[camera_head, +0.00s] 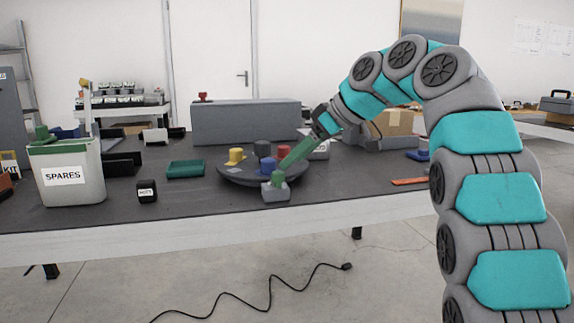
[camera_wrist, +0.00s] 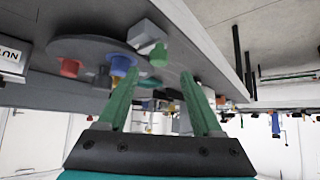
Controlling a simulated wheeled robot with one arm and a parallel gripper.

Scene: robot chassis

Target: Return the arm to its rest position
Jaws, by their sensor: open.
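My arm arches in from the right in the head view. My gripper (camera_head: 284,168) has long green fingers and points down and left over the front of a dark round tray (camera_head: 232,174). In the wrist view the gripper (camera_wrist: 160,73) is open, with nothing between its fingers. A grey block with a green knob (camera_head: 275,191) sits at the tray's front edge, by the fingertips; it also shows in the wrist view (camera_wrist: 147,34). The head view does not show whether fingers and knob touch.
The tray holds yellow (camera_head: 236,155), blue (camera_head: 267,166) and dark pieces. A SPARES bin (camera_head: 68,190) stands at the left, with a green tray (camera_head: 186,169) nearer the middle. A long grey box (camera_head: 246,122) stands behind. The table's front right is mostly clear.

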